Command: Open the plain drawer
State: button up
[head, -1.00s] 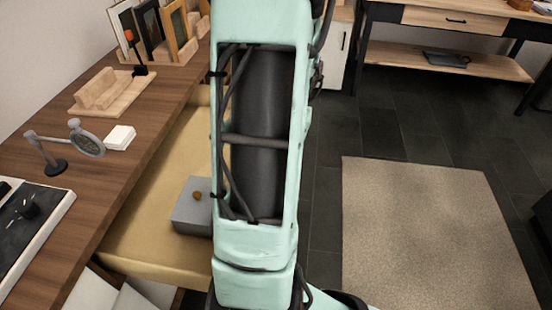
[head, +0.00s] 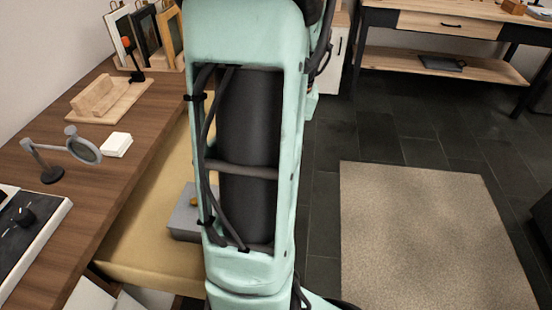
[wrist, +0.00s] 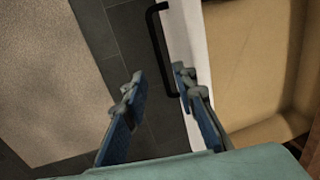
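The drawer (head: 150,240) stands pulled out from the wooden desk, its tan inside showing in the head view. A grey box (head: 184,222) with a small orange-brown knob lies in it, partly hidden by my arm. In the wrist view the drawer's tan inside (wrist: 245,70) is at the right, behind its white front panel (wrist: 190,35). A black bar handle (wrist: 157,50) is on that panel. My gripper (wrist: 160,76) is open, its blue-grey fingers apart. The handle's lower end appears between the fingertips; I cannot tell whether they touch it.
The desk top (head: 110,170) holds a magnifier stand (head: 60,160), a white block (head: 116,145), a wooden holder (head: 105,98) and picture frames (head: 150,35). A beige rug (head: 430,235) lies on the dark floor at the right. A workbench (head: 450,45) stands at the back.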

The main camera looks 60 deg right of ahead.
jog(key=shift+s+d+r, duration=0.1)
jog(key=shift+s+r, duration=0.1)
jog(key=shift+r, duration=0.8)
jog(key=shift+s+d+r, duration=0.1)
jog(key=shift+s+r, duration=0.05)
jog(key=shift+r, duration=0.85)
